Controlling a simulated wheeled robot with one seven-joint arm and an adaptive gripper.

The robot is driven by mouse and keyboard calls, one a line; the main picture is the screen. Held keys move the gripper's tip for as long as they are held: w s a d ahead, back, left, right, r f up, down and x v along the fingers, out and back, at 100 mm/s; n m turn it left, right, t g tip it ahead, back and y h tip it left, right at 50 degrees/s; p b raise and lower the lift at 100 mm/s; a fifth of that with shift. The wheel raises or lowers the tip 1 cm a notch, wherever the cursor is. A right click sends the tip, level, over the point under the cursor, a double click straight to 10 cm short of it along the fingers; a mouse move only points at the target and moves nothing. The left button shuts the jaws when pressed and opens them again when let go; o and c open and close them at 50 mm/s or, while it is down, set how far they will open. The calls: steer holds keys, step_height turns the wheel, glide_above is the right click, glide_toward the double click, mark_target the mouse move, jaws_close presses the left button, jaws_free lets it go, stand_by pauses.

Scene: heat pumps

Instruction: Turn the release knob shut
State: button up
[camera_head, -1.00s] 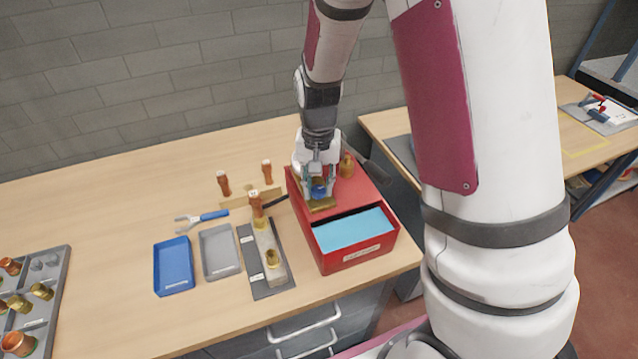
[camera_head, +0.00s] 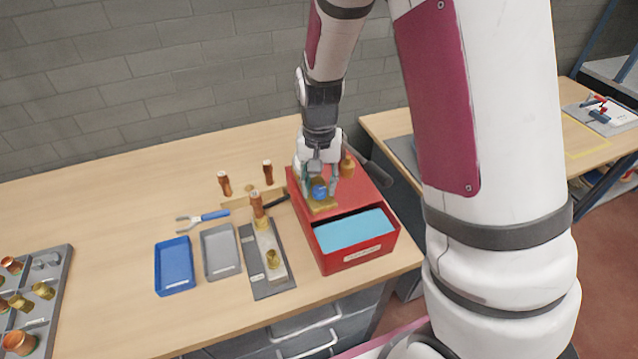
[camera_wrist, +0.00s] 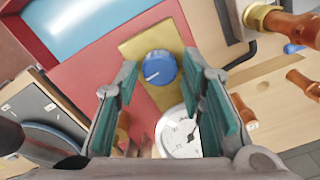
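The release knob (camera_wrist: 158,68) is a round blue knob with a white pointer line, on a brass plate (camera_wrist: 142,46) on the red box. In the wrist view the pointer lies slanted, its outer end to the lower left. In the head view the knob (camera_head: 319,192) shows just below my gripper. My gripper (camera_wrist: 163,85) is open, its two green-padded fingers apart. In the wrist view the knob lies between and a little beyond the fingertips, and no finger visibly touches it. A white dial gauge (camera_wrist: 178,132) shows between the fingers, partly hidden.
The red box (camera_head: 372,258) has a light-blue recess at its front. A brass fitting (camera_head: 347,166) stands behind the knob. Copper-topped fittings, a blue tray (camera_head: 174,266), a grey tray (camera_head: 220,252) and blue-handled pliers (camera_head: 214,215) lie to the left.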

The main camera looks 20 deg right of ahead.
mark_target(319, 188)
step_height(319, 188, up, 12)
steer(key=shift+f, duration=0.15)
stand_by(0.3)
